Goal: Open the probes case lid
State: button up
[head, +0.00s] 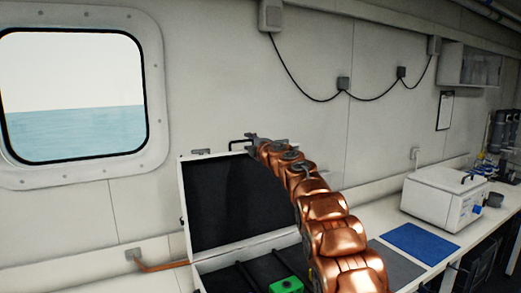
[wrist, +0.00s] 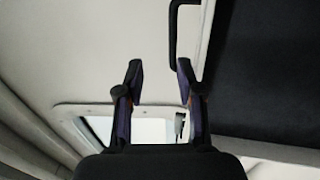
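The probes case shows in the head view with its lid (head: 237,195) standing up, dark lining facing me and a pale rim around it. A black handle (head: 236,142) is at the lid's top edge; it also shows in the wrist view (wrist: 172,30). My gripper (wrist: 158,64) has its two fingers apart with nothing between them. In the head view my copper arm reaches up to the lid's top right, close to the handle. In the wrist view the handle lies above the fingertips, nearer the right finger. I cannot tell whether a finger touches it.
A green block (head: 287,285) lies in the case's open base. A blue mat (head: 418,242) and a white box-like instrument (head: 442,198) are on the bench at right. A window (head: 75,95) and a wall cable (head: 305,95) are behind.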

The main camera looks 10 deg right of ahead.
jog(key=v, duration=1.1)
jog(key=shift+s+d, duration=0.25)
dwell(0.4)
